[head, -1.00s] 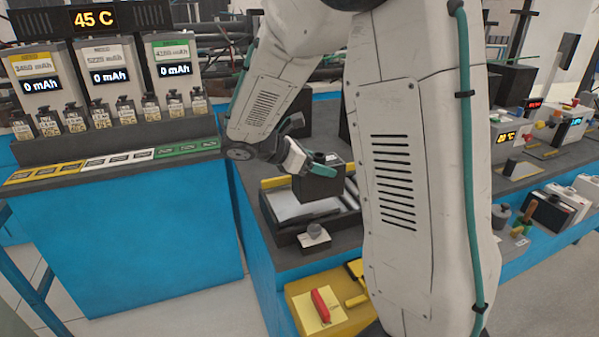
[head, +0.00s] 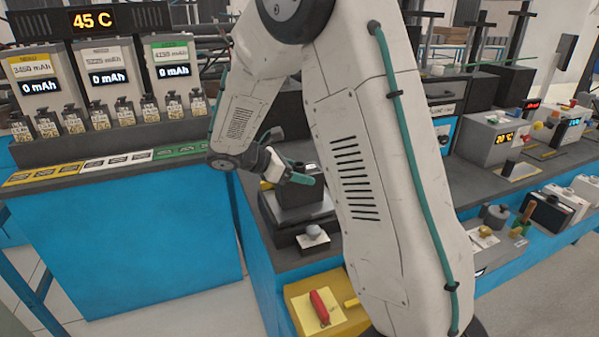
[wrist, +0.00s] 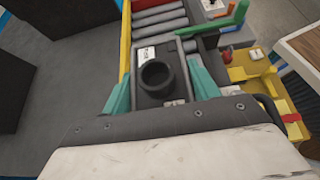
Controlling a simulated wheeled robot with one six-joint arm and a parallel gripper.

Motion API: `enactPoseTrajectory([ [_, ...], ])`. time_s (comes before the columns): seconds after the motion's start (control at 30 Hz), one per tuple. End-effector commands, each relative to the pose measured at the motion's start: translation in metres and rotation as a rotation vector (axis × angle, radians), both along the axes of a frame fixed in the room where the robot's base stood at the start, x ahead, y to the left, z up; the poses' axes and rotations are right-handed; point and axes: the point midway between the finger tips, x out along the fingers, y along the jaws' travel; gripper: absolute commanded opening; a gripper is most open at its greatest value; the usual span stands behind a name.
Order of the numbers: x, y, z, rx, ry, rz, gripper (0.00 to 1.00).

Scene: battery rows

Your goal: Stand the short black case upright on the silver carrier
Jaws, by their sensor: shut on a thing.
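The short black case (wrist: 160,95) is between the two teal fingers of my gripper (wrist: 162,84) in the wrist view. It has a round dark ring on top and a small white label. In the head view my gripper (head: 298,172) is shut on the case (head: 305,197), which looks upright, low over the dark tray frame (head: 280,235). The case and my arm hide the silver carrier, and I cannot make it out. I cannot tell whether the case touches it.
Grey rollers (wrist: 158,16) and a yellow rail (wrist: 125,40) lie beyond the case. A block with a grey knob (head: 313,233) stands at the tray's front. A yellow box with a red handle (head: 320,306) is below. A battery rack (head: 115,140) stands left.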

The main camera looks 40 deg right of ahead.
Motion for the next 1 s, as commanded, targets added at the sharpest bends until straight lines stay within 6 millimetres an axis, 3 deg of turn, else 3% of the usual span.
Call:
enactPoseTrajectory([
  [0.03, 0.000, 0.000, -0.002, -0.001, 0.001, 0.000, 0.29],
  [0.07, 0.000, 0.000, -0.001, 0.000, 0.000, 0.000, 0.68],
  [0.1, 0.000, 0.000, -0.001, 0.000, 0.000, 0.000, 0.79],
  [0.13, 0.000, 0.000, -0.001, 0.000, 0.000, 0.000, 0.82],
  [0.47, 0.000, 0.000, 0.003, 0.001, -0.001, 0.000, 0.82],
  [1.0, 0.024, 0.085, 0.049, 0.001, -0.002, 0.003, 0.82],
])
